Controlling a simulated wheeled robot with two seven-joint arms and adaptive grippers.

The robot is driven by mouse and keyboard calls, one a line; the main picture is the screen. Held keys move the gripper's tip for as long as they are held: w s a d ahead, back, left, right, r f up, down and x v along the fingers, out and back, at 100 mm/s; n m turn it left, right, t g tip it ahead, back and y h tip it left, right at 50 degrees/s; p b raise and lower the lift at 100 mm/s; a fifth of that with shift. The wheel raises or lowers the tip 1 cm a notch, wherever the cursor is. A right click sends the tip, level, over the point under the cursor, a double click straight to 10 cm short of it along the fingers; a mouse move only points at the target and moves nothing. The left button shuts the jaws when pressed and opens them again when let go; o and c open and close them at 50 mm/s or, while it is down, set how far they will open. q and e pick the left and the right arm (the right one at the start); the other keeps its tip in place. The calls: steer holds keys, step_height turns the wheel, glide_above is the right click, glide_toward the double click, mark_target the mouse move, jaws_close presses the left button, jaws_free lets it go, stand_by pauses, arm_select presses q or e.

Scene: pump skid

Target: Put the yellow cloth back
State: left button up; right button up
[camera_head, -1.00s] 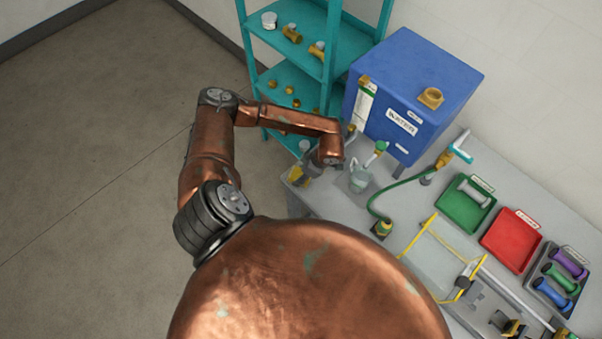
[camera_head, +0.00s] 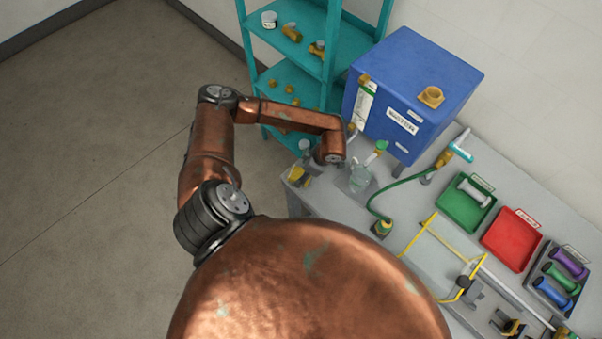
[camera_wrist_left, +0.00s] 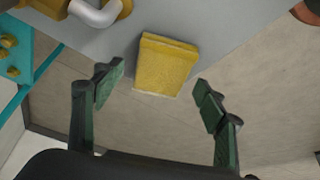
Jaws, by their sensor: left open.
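The yellow cloth (camera_wrist_left: 165,66) is at the edge of the grey bench, with the floor showing beyond it in the left wrist view. I cannot tell whether it lies on the edge or hangs over it. In the head view the cloth (camera_head: 298,175) is a small yellow patch at the bench's left corner. My left gripper (camera_wrist_left: 158,87) is open and empty, its two fingers apart on either side of the cloth's lower part in the picture, with no contact visible. In the head view my left wrist hides most of this gripper. My right gripper is not in view.
A blue tank (camera_head: 430,85), a glass beaker (camera_head: 360,179) and a green hose (camera_head: 398,186) are near my left wrist. A teal shelf (camera_head: 328,50) stands behind. Green (camera_head: 457,210) and red (camera_head: 511,240) trays are farther right. Open floor is at left.

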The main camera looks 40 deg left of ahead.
arm_select(q)
steer(key=b+v, duration=0.1)
steer(key=v, duration=0.9)
steer(key=shift+d+r+b, duration=0.15)
steer(key=shift+r+b, duration=0.2)
steer(key=shift+b, duration=0.05)
steer(key=shift+d, duration=0.1)
